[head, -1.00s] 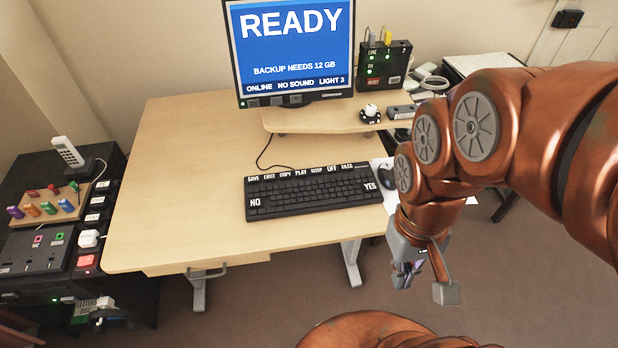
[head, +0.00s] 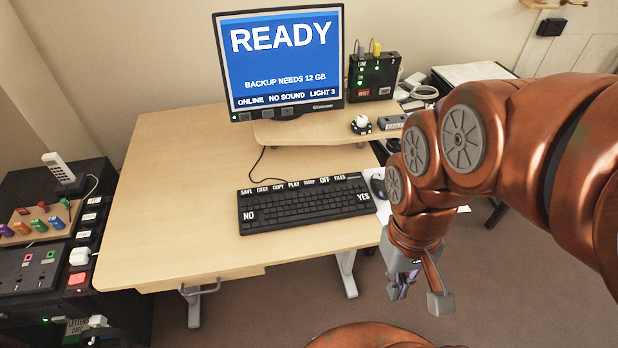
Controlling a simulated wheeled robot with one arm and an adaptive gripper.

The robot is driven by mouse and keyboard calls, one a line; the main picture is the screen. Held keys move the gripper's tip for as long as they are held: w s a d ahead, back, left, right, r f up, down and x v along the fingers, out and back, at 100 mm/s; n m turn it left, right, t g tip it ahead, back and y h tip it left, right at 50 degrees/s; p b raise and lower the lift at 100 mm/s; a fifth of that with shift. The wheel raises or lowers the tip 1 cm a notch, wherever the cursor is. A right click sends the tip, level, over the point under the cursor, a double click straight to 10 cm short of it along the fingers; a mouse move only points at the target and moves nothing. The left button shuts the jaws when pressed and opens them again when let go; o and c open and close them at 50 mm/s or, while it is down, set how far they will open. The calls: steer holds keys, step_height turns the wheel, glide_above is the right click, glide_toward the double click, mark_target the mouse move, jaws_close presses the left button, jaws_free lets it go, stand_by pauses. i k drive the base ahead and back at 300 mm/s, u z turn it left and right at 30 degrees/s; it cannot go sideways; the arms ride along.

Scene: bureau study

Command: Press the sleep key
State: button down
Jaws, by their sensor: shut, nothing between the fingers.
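The black keyboard (head: 305,205) lies on the light wood desk. Its top row has white-labelled keys reading SAVE, EJECT, COPY, PLAY, a blurred one, OFF and FILES. The blurred label, between PLAY and OFF, is the sleep key (head: 309,183). Large NO and YES keys sit at the keyboard's left and right ends. My gripper (head: 402,287) hangs pointing down off the desk's front right corner, right of and in front of the keyboard. It is shut and empty, touching nothing that I can see.
The monitor (head: 280,60) reads READY and stands on a raised shelf (head: 330,128). A dark mouse (head: 378,185) lies right of the keyboard. A black box (head: 374,76) with cables stands behind. The desk (head: 170,200) is clear left of the keyboard.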

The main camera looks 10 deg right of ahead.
mark_target(309, 183)
steer(key=u, duration=2.65)
steer(key=i, duration=1.9)
steer(key=z, duration=2.75)
